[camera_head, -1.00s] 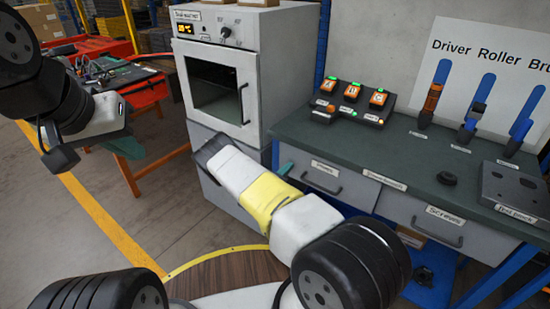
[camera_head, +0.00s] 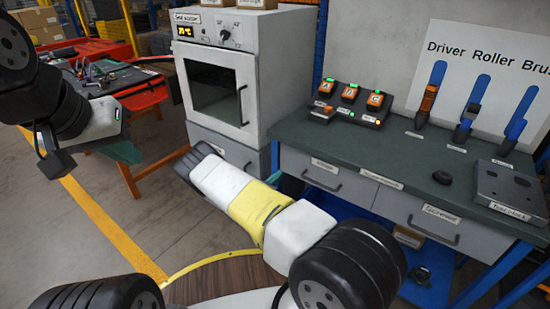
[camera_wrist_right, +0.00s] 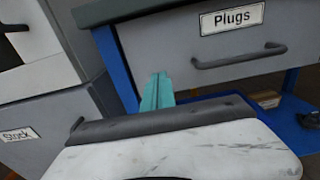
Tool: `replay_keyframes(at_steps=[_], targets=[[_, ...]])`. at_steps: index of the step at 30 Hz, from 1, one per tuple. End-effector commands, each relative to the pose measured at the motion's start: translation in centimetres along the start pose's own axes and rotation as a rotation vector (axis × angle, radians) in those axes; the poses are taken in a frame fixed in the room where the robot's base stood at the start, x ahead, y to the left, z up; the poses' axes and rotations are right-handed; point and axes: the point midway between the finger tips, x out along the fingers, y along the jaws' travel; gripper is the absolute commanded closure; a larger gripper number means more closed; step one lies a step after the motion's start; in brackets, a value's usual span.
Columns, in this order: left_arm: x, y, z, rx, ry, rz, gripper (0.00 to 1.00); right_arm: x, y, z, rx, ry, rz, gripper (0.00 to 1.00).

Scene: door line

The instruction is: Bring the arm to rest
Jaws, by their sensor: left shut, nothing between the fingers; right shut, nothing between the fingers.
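My right arm (camera_head: 262,208), white with a yellow band and dark joints, reaches in from the bottom of the head view. Its end is in front of the grey cabinet under the oven. The teal fingers of my right gripper (camera_head: 276,178) show just beyond it, partly hidden. In the right wrist view the gripper (camera_wrist_right: 157,92) is shut and empty, in front of the bench's left edge, beside the "Plugs" drawer (camera_wrist_right: 215,40). My left arm is at the left of the head view; its teal gripper (camera_head: 126,151) is shut and empty, partly hidden behind the wrist.
The oven (camera_head: 218,85) stands left of the workbench (camera_head: 410,160). A red-orange tool table (camera_head: 140,100) stands behind my left arm. Floor between is clear.

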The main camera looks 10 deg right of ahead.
Motion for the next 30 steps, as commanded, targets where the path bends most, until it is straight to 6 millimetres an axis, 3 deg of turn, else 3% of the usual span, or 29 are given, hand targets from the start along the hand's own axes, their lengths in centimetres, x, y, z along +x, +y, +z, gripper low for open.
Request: replay_keyframes(at_steps=[3, 7, 12, 17, 22, 30], targets=[[-0.1, 0.0, 0.0, 0.000, 0.002, 0.000, 1.00, -2.6, 0.1, 0.0, 0.000, 0.001, 0.003, 1.00], [-0.1, 0.0, 0.0, 0.000, 0.001, 0.000, 1.00, -4.5, 0.1, 0.0, 0.000, -0.001, 0.001, 1.00], [-0.1, 0.0, 0.0, 0.000, 0.001, 0.000, 1.00, -5.7, 0.0, 0.0, 0.000, 0.000, 0.000, 1.00], [-0.1, 0.0, 0.0, 0.000, 0.002, 0.000, 1.00, -5.6, -0.2, 0.7, 0.020, 0.008, -0.025, 1.00], [-0.1, 0.0, 0.0, 0.000, 0.001, 0.000, 1.00, -4.5, -2.0, 5.0, 0.149, 0.066, -0.185, 1.00], [-0.1, 0.0, 0.0, 0.000, 0.001, 0.000, 1.00, -4.7, -7.3, 13.6, 0.474, 0.241, -0.555, 1.00]])
